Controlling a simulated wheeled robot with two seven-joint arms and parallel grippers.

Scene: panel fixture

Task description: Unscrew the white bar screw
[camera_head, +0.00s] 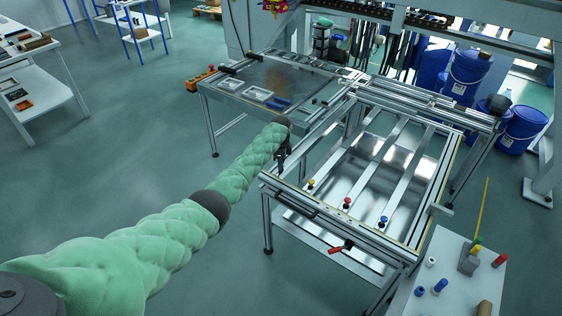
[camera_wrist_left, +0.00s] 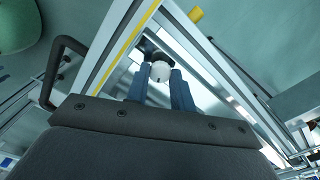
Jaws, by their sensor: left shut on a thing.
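The white bar screw (camera_wrist_left: 160,71) shows in the left wrist view as a round white head between the two blue-grey fingers of my left gripper (camera_wrist_left: 160,78). The gripper is shut on it, beside the frame bar with the yellow strip. In the head view my left gripper (camera_head: 281,160) points down at the left end of the panel fixture's front rail (camera_head: 325,213), and the white screw is hidden there. A yellow screw (camera_head: 311,184), a red screw (camera_head: 347,203) and a blue screw (camera_head: 383,221) stand along the same rail. My right gripper is not in view.
A red-handled clamp (camera_head: 342,246) sticks out at the fixture's front. A small white side table (camera_head: 455,303) at lower right holds several coloured pieces. A grey worktable (camera_head: 240,105) adjoins the fixture at the back left. Blue drums (camera_head: 467,74) stand behind.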

